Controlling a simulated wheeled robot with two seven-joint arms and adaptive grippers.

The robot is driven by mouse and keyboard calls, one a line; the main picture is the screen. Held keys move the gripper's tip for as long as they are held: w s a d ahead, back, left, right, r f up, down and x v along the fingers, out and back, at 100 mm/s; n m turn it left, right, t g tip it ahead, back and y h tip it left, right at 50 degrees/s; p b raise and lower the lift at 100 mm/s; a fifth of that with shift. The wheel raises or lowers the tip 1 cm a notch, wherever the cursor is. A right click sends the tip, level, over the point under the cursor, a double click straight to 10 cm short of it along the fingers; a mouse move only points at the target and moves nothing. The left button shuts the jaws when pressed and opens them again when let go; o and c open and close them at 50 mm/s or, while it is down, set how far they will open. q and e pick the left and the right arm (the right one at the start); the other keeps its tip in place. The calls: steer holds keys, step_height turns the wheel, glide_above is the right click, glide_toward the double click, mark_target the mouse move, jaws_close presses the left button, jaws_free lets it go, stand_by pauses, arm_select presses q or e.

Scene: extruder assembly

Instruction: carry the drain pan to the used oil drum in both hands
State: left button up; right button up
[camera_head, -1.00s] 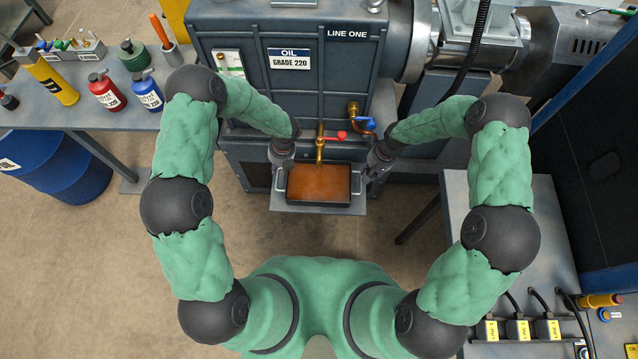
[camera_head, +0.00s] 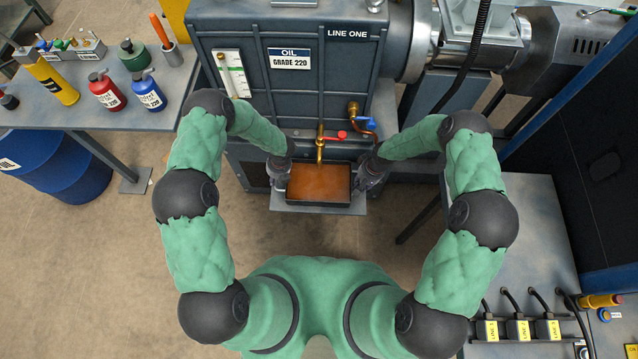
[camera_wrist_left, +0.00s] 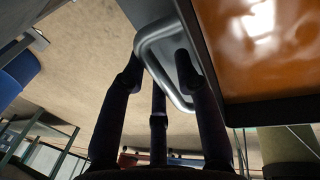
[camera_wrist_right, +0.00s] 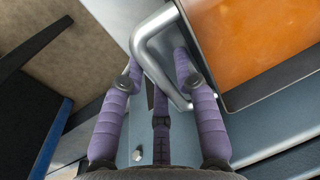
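The black drain pan (camera_head: 320,204), full of orange-brown oil, sits on a grey ledge below the machine's brass drain spout. My left gripper (camera_head: 279,182) is at its left handle. In the left wrist view the fingers (camera_wrist_left: 158,78) are spread on either side of the metal handle (camera_wrist_left: 160,77), not closed on it. My right gripper (camera_head: 368,183) is at the right handle. In the right wrist view its fingers (camera_wrist_right: 155,75) are likewise apart around the handle (camera_wrist_right: 150,55). The blue drum (camera_head: 65,165) stands on the floor at the far left, partly under the bench.
The machine (camera_head: 285,90) rises behind the pan, with a red-handled valve (camera_head: 335,134) above it. A bench (camera_head: 90,115) with bottles is at the left. A grey table (camera_head: 530,240) stands at the right. Open floor (camera_head: 120,240) lies at the left.

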arm_select(q)
jaws_close()
arm_select(e)
jaws_close()
arm_select(q)
steer(key=shift+r, duration=0.2)
arm_select(e)
steer(key=shift+r, duration=0.15)
